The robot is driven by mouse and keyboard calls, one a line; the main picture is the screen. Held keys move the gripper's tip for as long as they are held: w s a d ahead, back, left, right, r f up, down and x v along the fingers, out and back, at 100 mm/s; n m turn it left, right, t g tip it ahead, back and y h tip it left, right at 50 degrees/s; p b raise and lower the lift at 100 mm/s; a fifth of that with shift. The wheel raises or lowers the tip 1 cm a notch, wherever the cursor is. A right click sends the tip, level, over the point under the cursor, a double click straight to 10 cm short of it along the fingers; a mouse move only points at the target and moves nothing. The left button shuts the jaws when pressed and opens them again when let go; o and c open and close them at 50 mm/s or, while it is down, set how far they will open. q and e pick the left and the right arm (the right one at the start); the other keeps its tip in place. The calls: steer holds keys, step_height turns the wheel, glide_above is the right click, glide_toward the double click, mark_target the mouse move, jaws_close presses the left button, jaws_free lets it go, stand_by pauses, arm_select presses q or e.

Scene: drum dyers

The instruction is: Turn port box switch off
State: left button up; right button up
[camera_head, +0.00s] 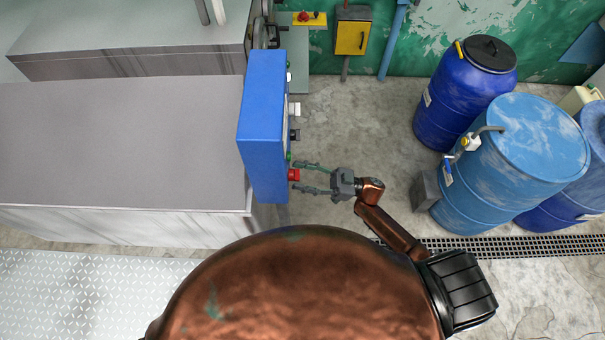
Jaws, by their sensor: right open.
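The blue port box (262,124) is fixed at the right end of the grey machine and is seen from above. Its front faces right and carries several buttons and switches, seen only from the side. A red switch (293,175) sits near its lower end, with a small green one (288,156) just above it. My right gripper (297,177) is open, its two fingers pointing left, one above and one below the red switch in the picture. I cannot tell whether they touch it. My left gripper is not in view.
The grey machine top (120,140) fills the left. A light-blue drum (535,140) and a dark-blue drum (450,105) stand at the right. A yellow wall box (351,36) hangs at the back. Concrete floor (365,115) between is clear.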

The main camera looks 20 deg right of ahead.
steer(key=shift+c, duration=0.2)
steer(key=c, duration=1.1)
steer(key=shift+w+r+n+g+h+b, duration=0.1)
steer(key=shift+n+g+h+b, duration=0.95)
steer(key=shift+n+b, duration=2.35)
steer(key=shift+w+r+n+g+h+b, duration=0.1)
steer(key=shift+n+g+h+b, duration=0.2)
steer(key=shift+n+g+b, duration=2.8)
steer(key=shift+w+n+g+h+b, duration=0.1)
steer(key=shift+n+h+b, duration=0.55)
steer(key=shift+n+b, duration=2.95)
steer(key=shift+n+p, duration=1.1)
steer(key=shift+n, duration=0.1)
steer(key=o, duration=1.1)
steer(key=shift+d+r+t, duration=0.1)
steer(key=shift+t, duration=0.15)
steer(key=shift+o, duration=0.2)
